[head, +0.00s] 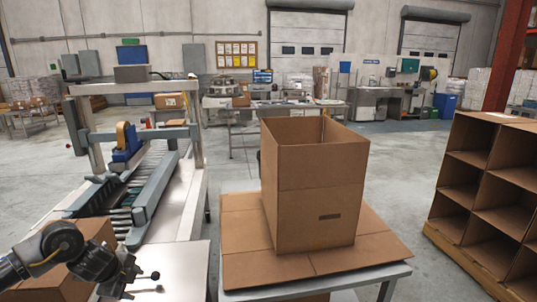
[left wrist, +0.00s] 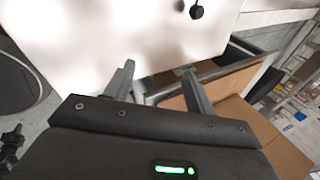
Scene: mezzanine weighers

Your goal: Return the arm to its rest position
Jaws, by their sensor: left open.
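My left gripper (head: 143,282) is at the lower left of the head view, beside the metal bench top at the end of the taping machine. In the left wrist view its two fingers (left wrist: 158,70) stand apart with nothing between them. My left arm (head: 45,250) comes in from the left, in front of a brown carton (head: 85,235). My right arm and gripper are not in view.
An open, upright cardboard box (head: 318,200) stands on a cardboard-covered table (head: 370,274) right of the gripper. The taping machine (head: 155,190) is at left. Cardboard cubby shelves (head: 470,160) stand at right. Floor shows between table and shelves.

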